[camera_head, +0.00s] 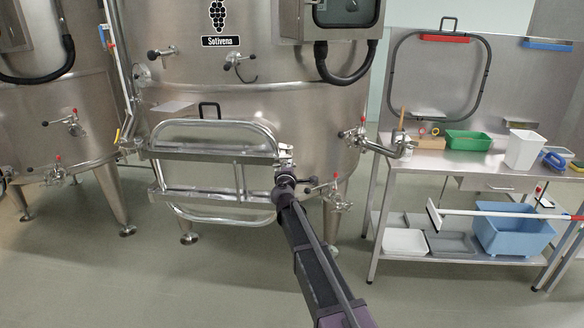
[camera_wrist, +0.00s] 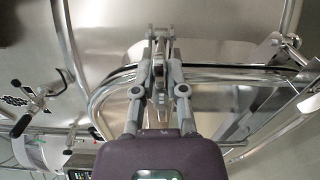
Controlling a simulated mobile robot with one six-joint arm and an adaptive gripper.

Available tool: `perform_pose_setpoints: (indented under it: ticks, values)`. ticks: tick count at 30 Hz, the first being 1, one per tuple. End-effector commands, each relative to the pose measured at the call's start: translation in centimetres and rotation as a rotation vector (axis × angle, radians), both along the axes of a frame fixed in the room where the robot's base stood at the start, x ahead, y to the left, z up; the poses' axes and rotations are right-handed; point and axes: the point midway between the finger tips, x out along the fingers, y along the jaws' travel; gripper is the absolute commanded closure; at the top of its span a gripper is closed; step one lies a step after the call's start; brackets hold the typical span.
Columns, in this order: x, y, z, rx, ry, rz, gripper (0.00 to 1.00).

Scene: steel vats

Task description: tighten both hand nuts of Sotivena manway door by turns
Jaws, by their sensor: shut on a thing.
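The Sotivena vat (camera_head: 262,75) carries a grape label. Its manway door (camera_head: 215,135) is framed by bright rounded tubing, low on the vat's front, with a black handle (camera_head: 209,109) above it. My gripper (camera_head: 284,178) is at the door's right side. In the wrist view, my gripper (camera_wrist: 160,40) has its fingers closed on a narrow metal part, apparently a hand nut (camera_wrist: 158,55), by the curved door tubing (camera_wrist: 105,90). The fingers hide most of this nut. I cannot make out the other hand nut clearly, nor how tight either one is.
Valves (camera_head: 355,134) stick out of the vat to the right of the door. A steel table (camera_head: 440,157) at the right bears a green tray (camera_head: 467,141) and a white bin (camera_head: 523,149). A blue tub (camera_head: 513,232) is on its lower shelf. The floor in front is clear.

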Motion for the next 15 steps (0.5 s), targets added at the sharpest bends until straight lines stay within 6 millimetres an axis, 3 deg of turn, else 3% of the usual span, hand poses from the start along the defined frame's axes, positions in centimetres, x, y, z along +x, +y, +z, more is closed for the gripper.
perform_pose_setpoints:
  ticks: [15]
  values:
    - [-0.01,0.18,-1.17,0.487,-0.016,0.0,1.0]
